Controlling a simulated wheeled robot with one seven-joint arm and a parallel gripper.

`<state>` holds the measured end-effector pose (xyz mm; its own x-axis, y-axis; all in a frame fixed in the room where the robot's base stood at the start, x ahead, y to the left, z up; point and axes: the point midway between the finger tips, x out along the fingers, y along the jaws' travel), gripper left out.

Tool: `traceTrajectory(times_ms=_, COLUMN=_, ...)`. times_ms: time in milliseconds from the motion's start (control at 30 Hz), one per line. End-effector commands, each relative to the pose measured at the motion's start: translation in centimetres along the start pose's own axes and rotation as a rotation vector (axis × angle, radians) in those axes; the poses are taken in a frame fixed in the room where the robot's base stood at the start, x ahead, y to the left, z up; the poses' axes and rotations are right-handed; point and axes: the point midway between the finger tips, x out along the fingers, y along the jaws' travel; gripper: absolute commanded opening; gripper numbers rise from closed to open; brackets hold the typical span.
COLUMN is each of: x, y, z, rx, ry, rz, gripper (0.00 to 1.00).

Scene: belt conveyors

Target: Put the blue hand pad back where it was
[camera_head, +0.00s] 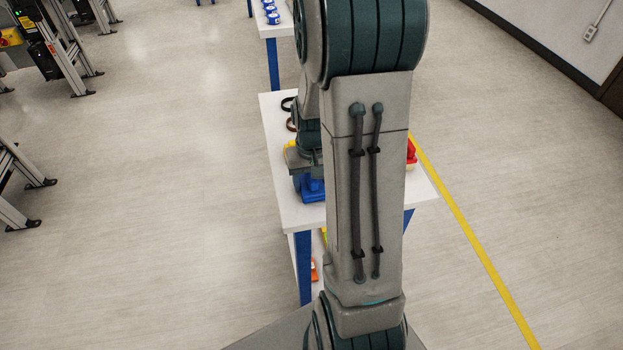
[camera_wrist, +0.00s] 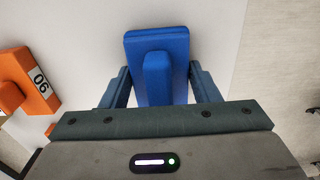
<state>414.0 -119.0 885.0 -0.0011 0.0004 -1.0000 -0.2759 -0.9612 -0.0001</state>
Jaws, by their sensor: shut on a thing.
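The blue hand pad (camera_wrist: 180,47) is a flat block with a raised handle, seen close up in the wrist view. It sits between the two fingers of my gripper (camera_wrist: 160,85), which is shut on it. In the head view the blue pad (camera_head: 312,190) shows at the near left part of the white table (camera_head: 275,125), below my gripper (camera_head: 303,172). My arm hides much of the table there. I cannot tell whether the pad touches the table top.
An orange block marked 06 (camera_wrist: 35,85) is left of the pad in the wrist view. A red item (camera_head: 411,152) shows at the table's right edge, and dark and brown rings (camera_head: 289,104) at its far left. Another table with blue-and-white cans (camera_head: 271,12) stands beyond.

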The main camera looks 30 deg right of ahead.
Motion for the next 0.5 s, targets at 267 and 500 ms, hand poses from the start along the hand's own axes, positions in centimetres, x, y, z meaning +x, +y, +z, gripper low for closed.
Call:
traceTrajectory(times_ms=267, x=0.27, y=-0.01, z=0.0, rx=0.0, ry=0.0, rz=0.0, gripper=0.77)
traceTrajectory(times_ms=500, x=-0.01, y=-0.01, z=-0.01, rx=0.0, ry=0.0, rz=0.0, gripper=0.77)
